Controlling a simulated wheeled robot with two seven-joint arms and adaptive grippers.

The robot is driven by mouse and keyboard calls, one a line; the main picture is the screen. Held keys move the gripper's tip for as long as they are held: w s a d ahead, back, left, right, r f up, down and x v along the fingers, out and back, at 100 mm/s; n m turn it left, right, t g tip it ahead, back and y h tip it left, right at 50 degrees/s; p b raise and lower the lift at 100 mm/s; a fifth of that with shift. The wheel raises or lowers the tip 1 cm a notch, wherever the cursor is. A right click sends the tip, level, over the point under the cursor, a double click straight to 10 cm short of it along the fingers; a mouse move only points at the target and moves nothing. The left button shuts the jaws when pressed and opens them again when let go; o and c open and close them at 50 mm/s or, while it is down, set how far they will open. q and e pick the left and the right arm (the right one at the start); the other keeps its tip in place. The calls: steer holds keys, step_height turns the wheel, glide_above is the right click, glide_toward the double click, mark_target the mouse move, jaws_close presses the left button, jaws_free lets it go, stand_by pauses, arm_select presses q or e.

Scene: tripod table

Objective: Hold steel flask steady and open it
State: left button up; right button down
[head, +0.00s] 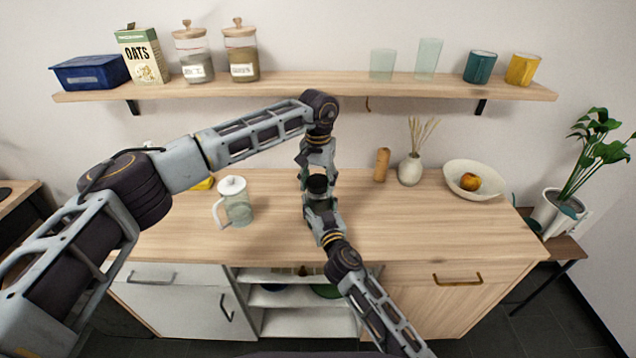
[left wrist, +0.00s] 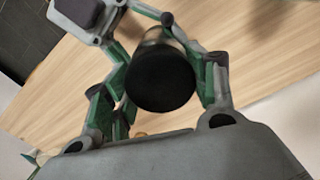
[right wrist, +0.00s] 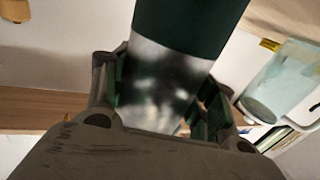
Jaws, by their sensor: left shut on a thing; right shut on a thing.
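My left gripper (head: 318,174) comes from above and behind and is shut on the cap. My right gripper (head: 319,207) comes from the front and is shut on the steel body. The flask's base is hidden.
A glass jug with a white lid (head: 235,203) stands left of the flask. A brown cylinder (head: 381,165), a reed vase (head: 411,170) and a white bowl (head: 455,188) with fruit stand to the right. A wall shelf (head: 300,86) hangs above. The counter's front right is clear.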

arm_select(q)
steer(key=n, duration=0.3)
steer(key=shift+n, duration=0.4)
steer(key=n, duration=0.7)
steer(key=shift+n, duration=0.4)
steer(key=n, duration=0.3)
steer(key=shift+n, duration=0.4)
steer(key=n, duration=0.7)
steer(key=shift+a+n, duration=0.1)
steer(key=shift+n, duration=0.3)
steer(key=n, duration=0.3)
steer(key=shift+r+n, duration=0.1)
steer(key=shift+n, duration=0.3)
steer(key=n, duration=0.3)
steer(key=shift+n, duration=0.4)
steer(key=n, duration=0.3)
steer(key=shift+n, duration=0.4)
steer(key=n, duration=0.4)
steer(key=shift+n, duration=0.3)
steer(key=n, duration=0.4)
steer(key=shift+n, duration=0.3)
steer(key=n, duration=0.3)
steer(key=shift+n, duration=0.4)
steer(key=n, duration=1.4)
steer(key=shift+s, duration=0.1)
